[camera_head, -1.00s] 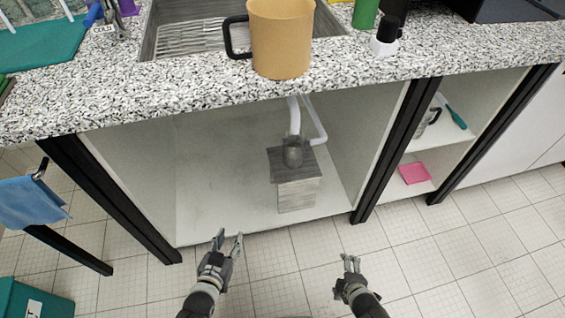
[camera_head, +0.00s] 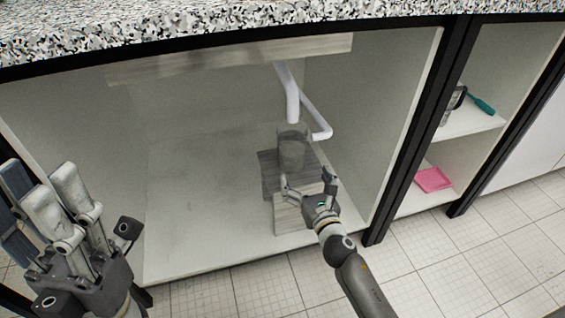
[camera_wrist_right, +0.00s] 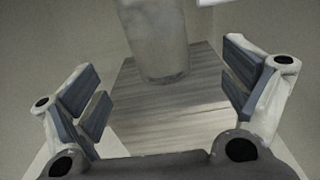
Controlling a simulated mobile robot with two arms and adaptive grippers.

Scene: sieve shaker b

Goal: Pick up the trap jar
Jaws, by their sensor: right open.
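The trap jar (camera_head: 292,148) is a translucent grey jar standing upright on a wooden block (camera_head: 295,216) inside the open cabinet, beneath a white drain pipe. In the right wrist view the jar (camera_wrist_right: 155,40) stands ahead at the top, its upper part cut off by the frame. My right gripper (camera_head: 308,184) is open and empty, in front of and slightly below the jar, apart from it. In the right wrist view its fingers (camera_wrist_right: 170,95) are spread to either side. My left gripper (camera_head: 48,190) is at the far left, with its fingers apart and empty.
White pipes (camera_head: 291,98) come down to the jar and bend off to the right. The speckled countertop (camera_head: 200,28) overhangs the cabinet. A black post (camera_head: 420,130) separates it from shelves with a pink item (camera_head: 433,180). The cabinet floor left of the block is clear.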

